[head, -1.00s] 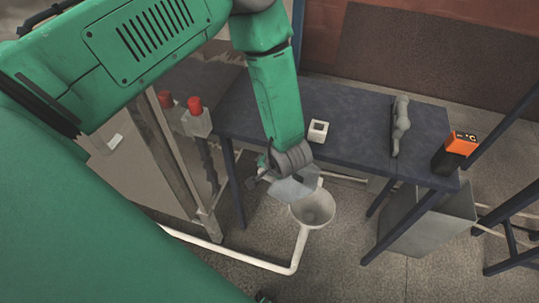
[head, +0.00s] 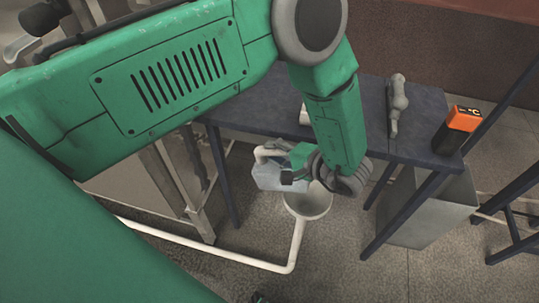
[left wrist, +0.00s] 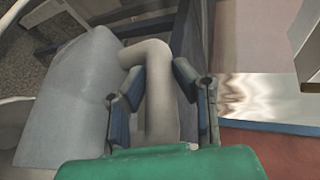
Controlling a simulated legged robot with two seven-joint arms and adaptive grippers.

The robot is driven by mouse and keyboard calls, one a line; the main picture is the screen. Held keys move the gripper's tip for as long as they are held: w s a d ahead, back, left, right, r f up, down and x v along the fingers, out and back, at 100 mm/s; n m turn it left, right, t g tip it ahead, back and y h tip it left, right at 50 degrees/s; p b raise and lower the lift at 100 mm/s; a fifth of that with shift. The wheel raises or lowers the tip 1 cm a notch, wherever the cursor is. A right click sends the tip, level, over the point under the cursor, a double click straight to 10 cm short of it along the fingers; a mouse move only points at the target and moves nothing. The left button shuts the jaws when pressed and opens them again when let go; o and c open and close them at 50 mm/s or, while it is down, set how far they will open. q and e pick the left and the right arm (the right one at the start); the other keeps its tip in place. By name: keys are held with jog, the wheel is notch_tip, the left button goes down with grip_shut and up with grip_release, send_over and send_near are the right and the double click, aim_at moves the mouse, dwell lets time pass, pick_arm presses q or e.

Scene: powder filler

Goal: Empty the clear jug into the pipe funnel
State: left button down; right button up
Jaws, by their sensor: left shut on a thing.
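The clear jug (head: 272,173) is a greyish see-through container with a pale handle. In the head view it hangs just left of the pipe funnel's rim. My left gripper (head: 298,177) is at its right side. In the left wrist view the fingers (left wrist: 160,100) are shut on the pale handle (left wrist: 158,85), with the jug body (left wrist: 68,95) to the left. The pipe funnel (head: 307,207) is a white cone on a white pipe, partly hidden under my wrist. Its rim shows at the left edge of the wrist view (left wrist: 8,125). The jug's contents cannot be made out.
A dark table (head: 415,125) stands behind the funnel, with a grey tool-like thing (head: 396,105) and an orange-and-black device (head: 458,130) on it. A white box is mostly hidden by my arm. The white pipe (head: 220,252) runs low across the floor. A grey bin (head: 430,215) stands at right.

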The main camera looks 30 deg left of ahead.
aim_at(286, 158)
pick_arm(q)
jog(key=shift+w+d+f+y+b, duration=0.1)
jog(key=shift+d+f+y+b, duration=0.1)
jog(key=shift+d+y+b, duration=0.4)
jog(key=shift+w+d+f+y+b, duration=0.15)
jog(key=shift+d+y+b, duration=0.2)
jog(key=shift+b, duration=0.45)
jog(key=b, duration=0.1)
jog(key=d+y+b, duration=0.1)
jog(key=shift+w+d+f+m+b, duration=0.1)
jog(key=shift+w+f+m+b, duration=0.1)
jog(key=shift+m+b, duration=0.2)
jog(key=shift+w+d+y+b, duration=0.1)
jog(key=shift+d+y+b, duration=0.45)
jog(key=shift+b, duration=0.3)
jog(key=shift+r, duration=0.1)
